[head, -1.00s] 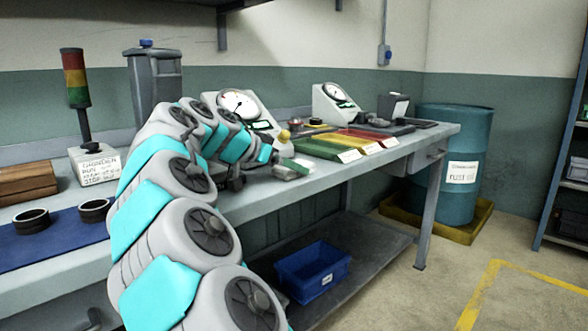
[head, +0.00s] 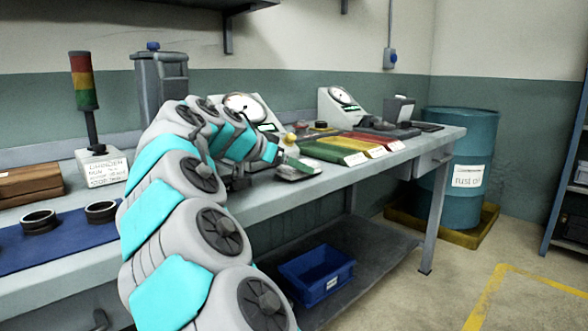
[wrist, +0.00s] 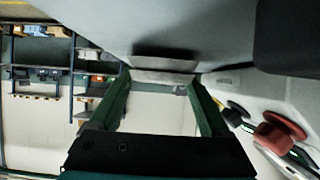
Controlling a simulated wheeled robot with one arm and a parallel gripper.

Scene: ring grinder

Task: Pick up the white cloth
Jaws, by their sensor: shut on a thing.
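My gripper shows in the wrist view (wrist: 162,78) with its two green fingers apart. A pale grey strip (wrist: 163,76) spans the space between the fingertips, and the gripper is shut on it. It is too small and plain to tell surely whether this is the white cloth. In the head view my arm reaches over the workbench, and its own links largely hide the gripper. I see no other white cloth lying on the bench in either view.
The bench (head: 330,182) holds gauges (head: 340,100), coloured trays (head: 345,148), a signal tower (head: 84,90) and a blue mat (head: 70,243) with black rings. A blue crate (head: 316,272) sits on the lower shelf. A drum (head: 458,160) stands right. The wrist view shows a red button (wrist: 279,133).

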